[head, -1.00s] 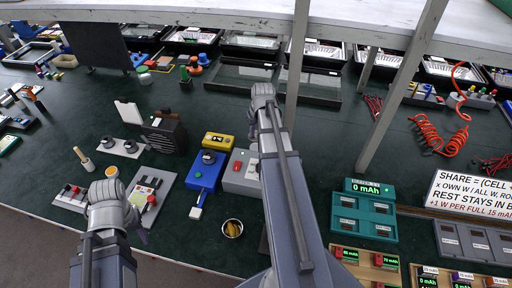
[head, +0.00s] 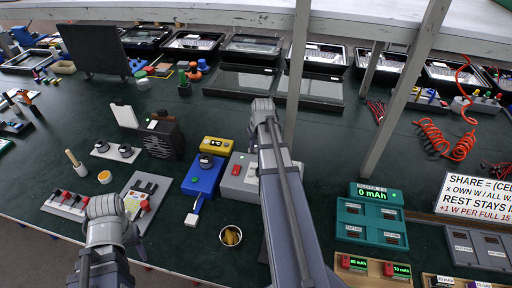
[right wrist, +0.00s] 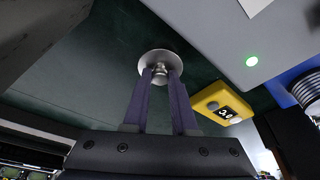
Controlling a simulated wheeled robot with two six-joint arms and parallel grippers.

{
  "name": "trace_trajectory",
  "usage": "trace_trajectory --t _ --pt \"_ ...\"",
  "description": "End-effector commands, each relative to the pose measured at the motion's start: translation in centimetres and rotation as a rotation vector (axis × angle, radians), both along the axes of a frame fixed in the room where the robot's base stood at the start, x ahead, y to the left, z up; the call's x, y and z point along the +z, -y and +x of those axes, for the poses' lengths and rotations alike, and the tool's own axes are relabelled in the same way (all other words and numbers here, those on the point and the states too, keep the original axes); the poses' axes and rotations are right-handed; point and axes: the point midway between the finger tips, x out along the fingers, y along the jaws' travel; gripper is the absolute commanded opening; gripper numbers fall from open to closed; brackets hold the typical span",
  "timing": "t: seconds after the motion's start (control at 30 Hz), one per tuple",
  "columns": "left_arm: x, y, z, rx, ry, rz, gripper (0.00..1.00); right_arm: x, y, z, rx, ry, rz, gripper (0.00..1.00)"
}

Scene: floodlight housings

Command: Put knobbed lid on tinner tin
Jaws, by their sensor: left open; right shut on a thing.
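My right gripper (right wrist: 160,78) is shut on the knob of a round silver knobbed lid (right wrist: 158,54), held disc outward beyond the fingertips in the right wrist view. In the head view my right arm (head: 262,112) reaches up the middle, and its wrist hides the fingers and lid. A small round tin with an orange top (head: 104,177) stands on the green bench at the left. An open round tin with yellowish contents (head: 231,236) stands near the front edge. I cannot tell which is the tinner tin. My left gripper (head: 106,218) is open and empty at the lower left, fingers mostly hidden.
A blue device with a yellow meter (head: 216,145) and a grey box with a red switch (head: 240,172) stand beside my right arm. A dark speaker-like box (head: 162,138) is further left. Shelf posts (head: 392,105) rise at the right. Green bench around the open tin is clear.

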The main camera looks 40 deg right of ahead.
Motion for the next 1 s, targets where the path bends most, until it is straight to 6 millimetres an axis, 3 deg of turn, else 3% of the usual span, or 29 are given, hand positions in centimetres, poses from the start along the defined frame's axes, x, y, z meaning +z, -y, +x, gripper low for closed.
trace_trajectory --t 0.13,0.17,0.43,0.77,1.0 --pt "-0.4 0.0 0.0 0.0 0.0 0.0 0.5 -0.4 0.0 0.0 0.0 0.0 0.0 0.0" --pt "-0.4 0.0 0.0 0.0 0.0 0.0 0.5 -0.4 0.0 0.0 0.0 0.0 0.0 0.26" --pt "-0.3 0.0 0.0 0.0 0.0 0.0 0.5 -0.3 0.0 0.0 0.0 0.0 0.0 0.55" --pt "-0.1 0.0 0.0 0.0 0.0 0.0 0.5 -0.1 0.0 0.0 0.0 0.0 0.0 0.55" --pt "1.6 0.0 0.0 0.0 0.0 0.0 0.5 1.6 -0.1 -0.4 0.0 0.0 0.0 0.55"
